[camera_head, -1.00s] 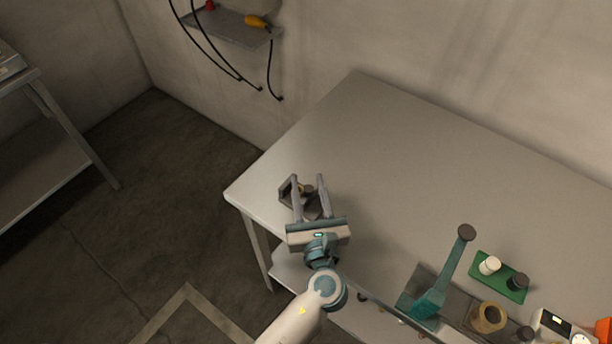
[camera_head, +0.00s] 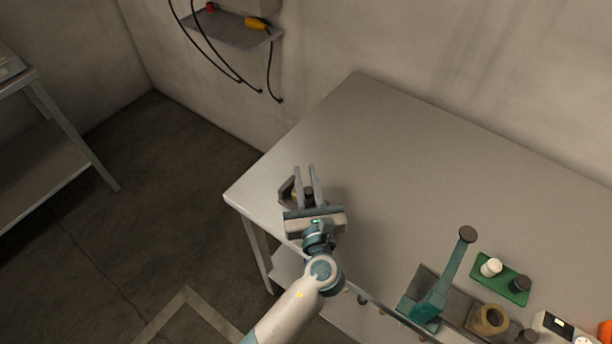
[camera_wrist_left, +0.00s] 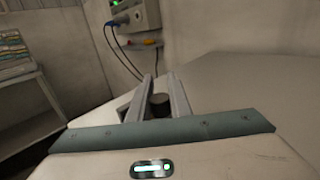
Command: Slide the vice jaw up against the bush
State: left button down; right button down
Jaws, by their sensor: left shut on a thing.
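The vice (camera_head: 287,192) is a small dark grey piece near the left corner of the table. It also shows in the wrist view (camera_wrist_left: 123,110), left of the fingers. My left gripper (camera_head: 309,180) reaches over it from the front. Its two fingers are closed on a dark round knob (camera_wrist_left: 159,104), which I take to be the vice jaw's knob; it also shows in the head view (camera_head: 309,192). The bush is mostly hidden by the finger, so I cannot tell whether the jaw touches it. My right gripper is not in view.
The grey table (camera_head: 400,160) is clear behind and right of the vice. At the right front stand a teal lever device (camera_head: 440,285), a green tray (camera_head: 500,278) with a white and a dark piece, and a brown ring (camera_head: 488,319). A wall shelf (camera_head: 230,30) hangs behind.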

pick_arm(q)
jog(key=shift+w+a+r+p, duration=0.15)
jog(key=shift+w+a+p, duration=0.2)
jog(key=shift+a+p, duration=0.2)
jog(key=shift+w+a, duration=0.15)
jog(key=shift+a, duration=0.05)
jog(key=c, duration=1.6)
grip_release()
jog(key=s+d, duration=0.1)
jog(key=s, duration=0.4)
jog(key=s+p, duration=0.1)
jog(key=s, duration=0.5)
jog(key=s+d, duration=0.1)
jog(key=s, duration=0.5)
jog(key=shift+s+d, duration=0.1)
jog(key=shift+d, duration=0.25)
